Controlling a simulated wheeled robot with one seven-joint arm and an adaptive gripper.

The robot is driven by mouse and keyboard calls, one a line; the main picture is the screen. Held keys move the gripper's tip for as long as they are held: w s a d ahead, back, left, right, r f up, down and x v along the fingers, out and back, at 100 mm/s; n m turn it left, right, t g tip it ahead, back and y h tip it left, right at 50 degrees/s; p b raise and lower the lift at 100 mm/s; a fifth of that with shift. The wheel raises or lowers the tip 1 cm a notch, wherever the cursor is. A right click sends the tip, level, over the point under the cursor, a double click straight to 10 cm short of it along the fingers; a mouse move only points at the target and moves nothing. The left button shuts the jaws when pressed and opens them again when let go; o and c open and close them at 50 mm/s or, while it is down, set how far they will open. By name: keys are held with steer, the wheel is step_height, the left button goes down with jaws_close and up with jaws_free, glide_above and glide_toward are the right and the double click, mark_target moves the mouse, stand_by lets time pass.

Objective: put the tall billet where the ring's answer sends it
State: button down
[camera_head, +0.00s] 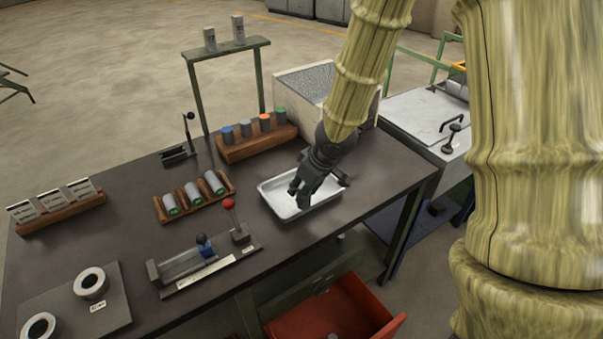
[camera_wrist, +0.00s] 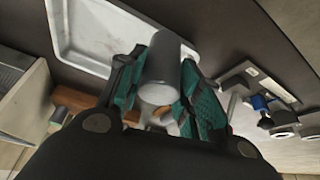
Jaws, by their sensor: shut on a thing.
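My gripper (camera_head: 303,192) is above the white metal tray (camera_head: 268,197) on the dark bench. In the wrist view its teal-padded fingers (camera_wrist: 162,88) are shut on a plain grey cylinder, a billet (camera_wrist: 168,58). The tray (camera_wrist: 75,45) shows behind it there. In the head view my fingers hide the billet, and I cannot tell whether it touches the tray. Two pale rings (camera_head: 91,283) (camera_head: 38,326) lie on a dark plate at the bench's near left. Three grey billets with green ends (camera_head: 194,193) lie in a wooden rack.
A wooden block (camera_head: 257,142) holds several colour-topped cylinders. A fixture with a blue slide (camera_head: 205,247) and a red-knobbed lever (camera_head: 229,205) stands at the front. Label cards (camera_head: 52,203) stand at left. A pale box (camera_head: 310,82) is behind the tray. A red drawer (camera_head: 335,310) hangs open below.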

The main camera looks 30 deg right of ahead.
steer(key=shift+w+d+f+p, duration=0.55)
steer(key=shift+w+f, duration=0.15)
steer(key=shift+w, duration=0.75)
steer(key=shift+w+d+f+p, duration=0.5)
steer(key=shift+w+d+f, duration=0.15)
steer(key=shift+w, duration=0.8)
steer(key=shift+w+d+f+p, duration=0.55)
steer(key=shift+w+f, duration=0.2)
steer(key=shift+w, duration=0.7)
steer(key=shift+f, duration=0.2)
steer(key=c, duration=1)
jaws_free()
steer(key=shift+a, duration=0.1)
steer(key=shift+v, duration=0.75)
steer(key=p+v, duration=0.2)
steer(key=v, duration=0.8)
steer(key=shift+s+r, duration=0.25)
steer(key=shift+r, duration=0.1)
